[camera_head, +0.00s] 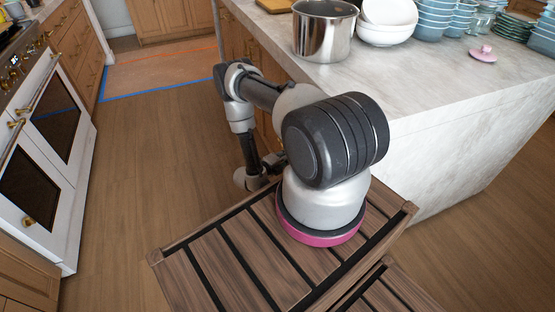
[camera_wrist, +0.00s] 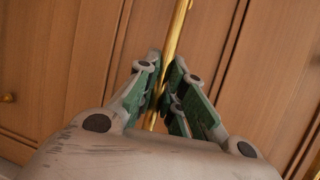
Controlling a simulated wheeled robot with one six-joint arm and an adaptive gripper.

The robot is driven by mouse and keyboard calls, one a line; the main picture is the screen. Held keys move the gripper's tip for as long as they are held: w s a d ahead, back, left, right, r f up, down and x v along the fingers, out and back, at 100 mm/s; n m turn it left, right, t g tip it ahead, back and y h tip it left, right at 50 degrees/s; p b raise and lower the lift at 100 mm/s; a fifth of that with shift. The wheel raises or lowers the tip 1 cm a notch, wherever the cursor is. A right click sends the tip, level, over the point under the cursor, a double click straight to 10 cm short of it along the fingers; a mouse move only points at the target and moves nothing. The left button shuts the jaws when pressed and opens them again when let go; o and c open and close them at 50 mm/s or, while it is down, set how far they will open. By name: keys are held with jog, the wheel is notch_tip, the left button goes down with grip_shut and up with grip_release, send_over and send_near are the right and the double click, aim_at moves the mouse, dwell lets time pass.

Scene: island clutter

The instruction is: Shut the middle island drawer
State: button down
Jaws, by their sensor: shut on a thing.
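In the wrist view, my gripper (camera_wrist: 164,84) has its green-padded fingers closed around a long brass handle (camera_wrist: 180,30). The handle runs between the fingertips, in front of wooden drawer fronts (camera_wrist: 210,55). I cannot tell from this close view which drawer the handle belongs to, or how far that drawer stands out. In the head view, my arm reaches down beside the island (camera_head: 430,125), at its wooden cabinet side. The gripper's end is low and partly hidden by the arm there, and the drawers are mostly hidden too.
A steel pot (camera_head: 322,35), white bowls (camera_head: 384,30), blue bowls (camera_head: 434,18) and a pink lid (camera_head: 483,54) stand on the island top. A white oven (camera_head: 50,150) lines the left side. The wooden floor (camera_head: 140,170) between is clear.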

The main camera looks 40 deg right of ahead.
jog(key=shift+s+d, duration=0.25)
jog(key=shift+d, duration=0.65)
jog(key=c, duration=1.5)
grip_release()
jog(key=shift+a, duration=0.15)
jog(key=v, duration=1.1)
jog(key=shift+a, duration=0.4)
